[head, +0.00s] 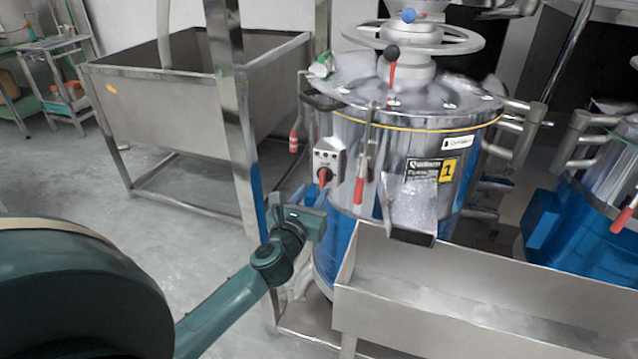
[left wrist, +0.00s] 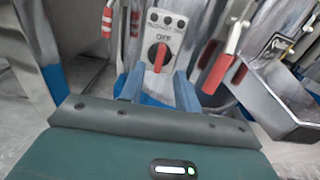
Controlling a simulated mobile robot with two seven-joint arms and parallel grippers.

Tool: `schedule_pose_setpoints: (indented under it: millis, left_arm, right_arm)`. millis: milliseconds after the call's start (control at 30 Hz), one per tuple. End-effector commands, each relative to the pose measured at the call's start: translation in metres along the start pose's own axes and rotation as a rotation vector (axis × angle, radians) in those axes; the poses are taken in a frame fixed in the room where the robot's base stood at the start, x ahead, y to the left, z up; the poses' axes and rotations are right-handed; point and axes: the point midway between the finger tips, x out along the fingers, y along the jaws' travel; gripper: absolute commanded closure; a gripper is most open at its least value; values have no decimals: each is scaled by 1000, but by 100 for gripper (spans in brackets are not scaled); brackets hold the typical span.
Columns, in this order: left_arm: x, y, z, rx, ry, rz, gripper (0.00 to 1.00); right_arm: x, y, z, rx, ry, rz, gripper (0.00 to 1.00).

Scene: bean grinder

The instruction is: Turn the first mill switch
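The first mill (head: 425,150) is a steel drum with a yellow label marked 1. Its switch is a red knob (head: 325,176) on a small grey control box (head: 328,158) at the drum's left front. In the left wrist view the red knob (left wrist: 158,56) sits on a black dial, tilted from upright, just beyond my fingertips. My left gripper (head: 312,204) is below the box. It shows in the left wrist view (left wrist: 160,82) with two fingers apart and nothing between them. The fingers look clear of the knob. My right gripper is out of view.
A steel trough (head: 480,290) stands in front of the mill at right. Red-handled levers, one with its grip (head: 359,191) right of the box, hang nearby. A steel post (head: 232,120) and a large bin (head: 160,95) stand at left. A second mill (head: 600,215) is at far right.

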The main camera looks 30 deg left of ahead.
Motion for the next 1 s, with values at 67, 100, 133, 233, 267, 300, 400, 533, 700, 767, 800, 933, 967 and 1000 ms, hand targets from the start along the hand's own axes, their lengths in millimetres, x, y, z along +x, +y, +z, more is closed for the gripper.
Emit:
schedule_pose_setpoints:
  millis: [67, 100, 133, 233, 267, 300, 400, 533, 700, 767, 800, 933, 967, 1000]
  left_arm:
    - [16, 0, 0, 2, -2, 0, 67]
    - [23, 0, 1, 1, -3, 0, 67]
    - [27, 0, 0, 1, -1, 0, 67]
    - [38, 0, 0, 1, -2, -1, 67]
    - [41, 0, 0, 1, -1, -2, 67]
    - [43, 0, -1, 2, 0, -2, 67]
    - [47, -1, 0, 1, -1, -2, 67]
    - [48, -1, 0, 1, 0, -2, 67]
    - [48, 0, 0, 1, 0, -2, 70]
    - [48, 0, 0, 1, 0, -1, 75]
    - [48, 0, 0, 1, 0, -1, 78]
    - [48, 0, 0, 1, 0, -1, 89]
    - [48, 0, 0, 1, 0, -1, 91]
    - [48, 0, 0, 1, 0, -1, 94]
  right_arm:
    - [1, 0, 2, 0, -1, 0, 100]
    - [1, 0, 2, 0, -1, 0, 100]
    - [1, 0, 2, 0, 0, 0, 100]
    - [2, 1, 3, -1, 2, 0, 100]
    - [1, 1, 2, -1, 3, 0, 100]
    - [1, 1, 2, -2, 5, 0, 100]
    - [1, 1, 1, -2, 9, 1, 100]
    - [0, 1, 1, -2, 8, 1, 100]
    - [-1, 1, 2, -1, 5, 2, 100]
    - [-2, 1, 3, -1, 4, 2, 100]
    - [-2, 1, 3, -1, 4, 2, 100]
    - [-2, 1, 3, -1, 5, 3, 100]
    - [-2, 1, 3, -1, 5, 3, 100]
    - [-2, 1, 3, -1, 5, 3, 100]
